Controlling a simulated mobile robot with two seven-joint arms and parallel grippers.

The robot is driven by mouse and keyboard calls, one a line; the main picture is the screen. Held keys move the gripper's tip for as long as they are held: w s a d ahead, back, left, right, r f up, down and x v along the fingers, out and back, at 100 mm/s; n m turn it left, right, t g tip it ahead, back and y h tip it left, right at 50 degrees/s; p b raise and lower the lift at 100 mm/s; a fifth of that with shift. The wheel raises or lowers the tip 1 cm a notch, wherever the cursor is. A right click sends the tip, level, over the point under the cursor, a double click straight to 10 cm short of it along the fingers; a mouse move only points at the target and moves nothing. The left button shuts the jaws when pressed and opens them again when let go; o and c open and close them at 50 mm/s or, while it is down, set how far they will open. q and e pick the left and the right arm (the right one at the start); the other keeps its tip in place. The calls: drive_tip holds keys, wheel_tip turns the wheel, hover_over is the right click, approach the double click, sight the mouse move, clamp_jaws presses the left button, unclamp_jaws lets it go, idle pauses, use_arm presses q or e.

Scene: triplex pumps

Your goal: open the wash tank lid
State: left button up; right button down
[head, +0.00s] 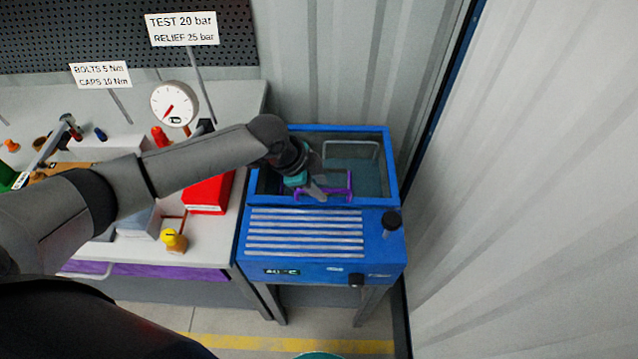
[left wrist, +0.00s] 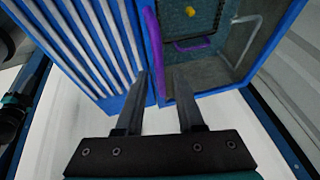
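The wash tank (head: 393,165) is a blue box at the back right of the bench. Its rear part shows a grey-green basin inside a blue frame; I cannot tell if a clear lid covers it. A purple handle (head: 351,184) lies at the front edge of this part. In the left wrist view the purple handle (left wrist: 154,45) runs between slats and basin, its lower end between my fingers. My left gripper (head: 316,192) is over the handle's left part, fingers apart (left wrist: 162,74); contact is not clear. My right gripper is not in view.
A slatted panel (head: 305,235) covers the tank's front, with a black knob (head: 391,222) at its right. The bench to the left holds a red bin (head: 208,194), a gauge (head: 174,104) and a yellow-topped part (head: 172,239). A corrugated wall (head: 520,180) stands close on the right.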

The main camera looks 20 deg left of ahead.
use_arm(q)
clamp_jaws()
idle(1.2)
